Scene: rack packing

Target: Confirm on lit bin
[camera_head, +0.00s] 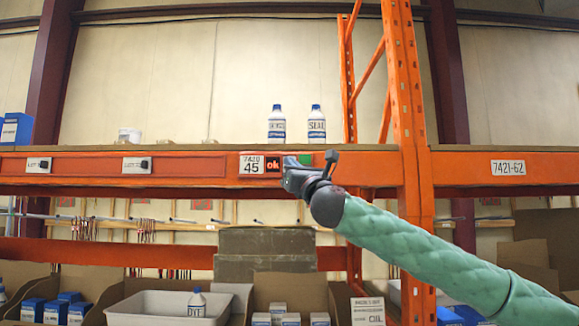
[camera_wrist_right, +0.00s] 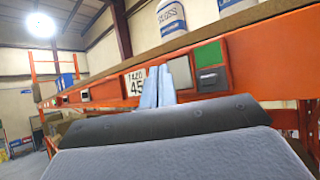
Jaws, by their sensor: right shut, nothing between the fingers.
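A green square (camera_head: 305,159) is on the beam just right of the display. My right gripper (camera_head: 287,164) is shut and empty, its tip in front of the beam between display and green square. In the wrist view, the fingers (camera_wrist_right: 155,88) are together before the label (camera_wrist_right: 133,82), with the green square (camera_wrist_right: 208,54) to their right. I cannot tell whether they touch the beam. My left gripper is not in view.
Two white bottles with blue caps, one (camera_head: 277,125) left of the other (camera_head: 316,125), stand on the shelf above. Two other units (camera_head: 137,165) are on the beam at left. Below are a white bin (camera_head: 165,308) and cardboard boxes. An orange upright (camera_head: 411,120) stands at right.

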